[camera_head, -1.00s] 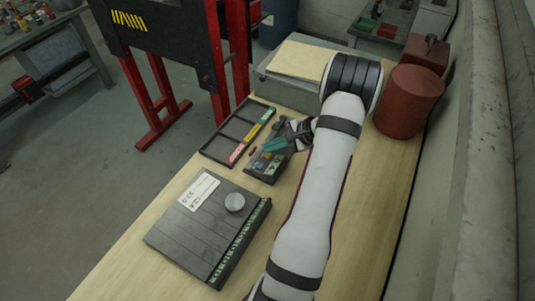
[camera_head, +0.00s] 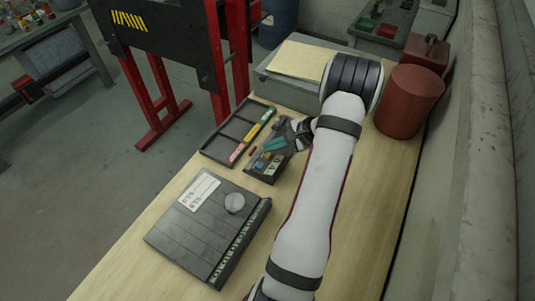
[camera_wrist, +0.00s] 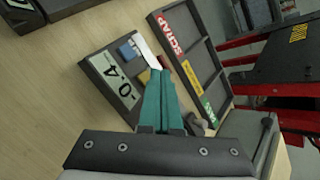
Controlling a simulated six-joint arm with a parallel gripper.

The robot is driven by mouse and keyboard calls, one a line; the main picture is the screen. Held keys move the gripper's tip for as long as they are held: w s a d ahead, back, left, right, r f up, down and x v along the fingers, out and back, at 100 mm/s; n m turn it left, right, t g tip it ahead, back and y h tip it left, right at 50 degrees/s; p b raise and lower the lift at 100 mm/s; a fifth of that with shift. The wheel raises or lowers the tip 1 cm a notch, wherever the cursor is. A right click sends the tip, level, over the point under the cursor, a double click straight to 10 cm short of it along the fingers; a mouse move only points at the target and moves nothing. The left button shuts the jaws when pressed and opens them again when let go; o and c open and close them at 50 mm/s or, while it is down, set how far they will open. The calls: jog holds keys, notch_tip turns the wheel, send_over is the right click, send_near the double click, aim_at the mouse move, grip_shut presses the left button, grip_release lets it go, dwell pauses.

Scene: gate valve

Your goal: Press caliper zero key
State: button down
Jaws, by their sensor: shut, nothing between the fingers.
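The caliper unit (camera_head: 264,174) is a dark box on the wooden bench; its display reads about "-0.4" in the wrist view (camera_wrist: 122,90). A blue key (camera_wrist: 127,51) and a yellow key (camera_wrist: 144,77) show on its face. Which one is the zero key I cannot tell. My gripper (camera_wrist: 158,73) has teal fingers, closed together and empty. In the wrist view the tips overlap the edge of the unit near the yellow key and hide part of it. In the head view my gripper (camera_head: 271,145) is over the unit's far end. Contact cannot be told.
A dark tray with SCRAP, yellow and green labels (camera_head: 226,131) lies beside the unit. A dark flat plate with a grey round knob (camera_head: 204,232) lies nearer. A grey box (camera_head: 291,88) and a red cylinder (camera_head: 409,101) stand farther back. Bare bench lies right of my arm.

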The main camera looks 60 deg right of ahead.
jog(key=shift+f, duration=0.4)
jog(key=shift+f, duration=0.5)
dwell(0.6)
jog(key=shift+r, duration=0.9)
notch_tip(320, 180, up, 5)
dwell(0.5)
dwell(0.5)
